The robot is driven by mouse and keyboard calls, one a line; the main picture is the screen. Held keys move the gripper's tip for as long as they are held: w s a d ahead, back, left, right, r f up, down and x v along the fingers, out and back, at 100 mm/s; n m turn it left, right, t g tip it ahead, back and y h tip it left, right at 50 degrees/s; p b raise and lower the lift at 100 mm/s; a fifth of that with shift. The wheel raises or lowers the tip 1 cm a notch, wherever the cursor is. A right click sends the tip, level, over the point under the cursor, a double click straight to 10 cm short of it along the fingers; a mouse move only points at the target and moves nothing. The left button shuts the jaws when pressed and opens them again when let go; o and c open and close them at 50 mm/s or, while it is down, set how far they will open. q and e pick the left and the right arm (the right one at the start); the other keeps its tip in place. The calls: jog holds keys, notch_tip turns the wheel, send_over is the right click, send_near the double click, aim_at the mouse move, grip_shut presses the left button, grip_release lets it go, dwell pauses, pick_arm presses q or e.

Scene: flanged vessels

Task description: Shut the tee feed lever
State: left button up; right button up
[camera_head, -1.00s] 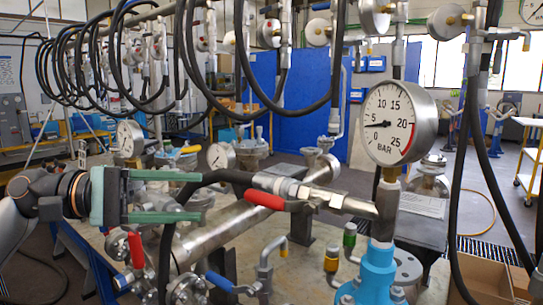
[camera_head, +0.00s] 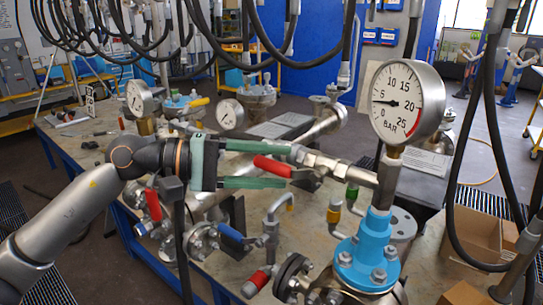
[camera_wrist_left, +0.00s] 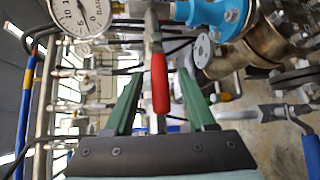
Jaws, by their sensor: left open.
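The tee feed lever is a red-sleeved handle (camera_head: 272,166) on a small steel valve (camera_head: 312,164) in the pipe that runs to the blue flanged tee (camera_head: 366,258). It points left from the valve, roughly along the pipe. My left gripper (camera_head: 286,166) is open, with one green finger above the handle and one below it. In the left wrist view the red handle (camera_wrist_left: 160,82) stands between the two open fingers of my left gripper (camera_wrist_left: 161,75), with gaps seen on both sides. My right gripper is not in view.
A pressure gauge (camera_head: 407,101) stands on the tee, right of the lever. A blue lever (camera_head: 232,235) and other red levers (camera_head: 152,204) lie below and left. Black hoses (camera_head: 450,170) hang at right. Cardboard boxes (camera_head: 470,236) stand at lower right.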

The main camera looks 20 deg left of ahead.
pick_arm(q)
jog(key=shift+w+d, duration=0.1)
jog(key=shift+c, duration=0.2)
grip_shut()
dwell(1.3)
